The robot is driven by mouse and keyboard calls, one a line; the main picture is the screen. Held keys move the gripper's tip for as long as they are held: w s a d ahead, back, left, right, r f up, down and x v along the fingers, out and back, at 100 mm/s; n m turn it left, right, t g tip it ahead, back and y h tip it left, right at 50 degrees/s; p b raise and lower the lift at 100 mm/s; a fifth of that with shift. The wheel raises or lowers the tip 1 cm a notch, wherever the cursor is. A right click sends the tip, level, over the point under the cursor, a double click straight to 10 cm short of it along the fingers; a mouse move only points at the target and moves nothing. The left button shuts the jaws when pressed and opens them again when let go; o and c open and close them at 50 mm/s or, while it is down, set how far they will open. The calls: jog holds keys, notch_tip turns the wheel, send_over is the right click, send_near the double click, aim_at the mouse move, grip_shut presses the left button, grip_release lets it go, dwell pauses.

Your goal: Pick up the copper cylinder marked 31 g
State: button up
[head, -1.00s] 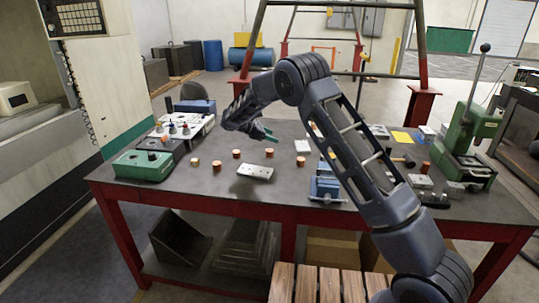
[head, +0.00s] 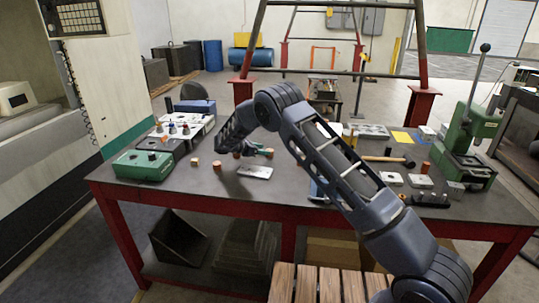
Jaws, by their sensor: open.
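Several small copper cylinders stand on the dark workbench (head: 285,207). One copper cylinder (head: 217,166) stands clear at the left, and part of another copper cylinder (head: 237,155) shows beside my wrist. A third copper cylinder (head: 270,153) shows by the fingers of my gripper (head: 264,151). Any markings, including 31 g, are too small to read. Copper cylinders farther right are hidden behind my arm.
A pale plate with holes (head: 255,172) lies just in front of my gripper. A brass-coloured cylinder (head: 195,162) and a green box (head: 142,164) are to the left. A hammer (head: 390,160) and a green press (head: 470,140) are to the right. The front bench edge is mostly clear.

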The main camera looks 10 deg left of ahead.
jog(key=shift+x, duration=2.6)
jog(key=c, duration=1.3)
